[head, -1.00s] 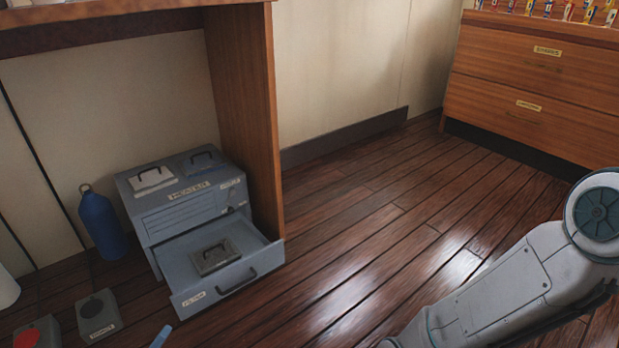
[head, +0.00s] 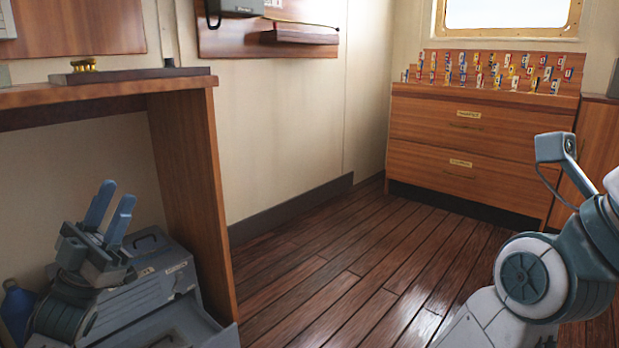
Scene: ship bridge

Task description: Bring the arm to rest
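My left gripper (head: 116,192) is in the lower left of the head view, raised in front of the grey heater box. Its two blue fingers point up, with a gap between them and nothing held. My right arm (head: 545,285) is bent at the right edge, over the floor. Its gripper is not in view.
The grey heater box (head: 178,262) stands under the wooden desk (head: 185,180), its front drawer (head: 215,335) pulled out. A blue bottle (head: 17,308) is beside it. A wooden drawer cabinet (head: 480,140) holding small flags stands at the back right. The floor between is clear.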

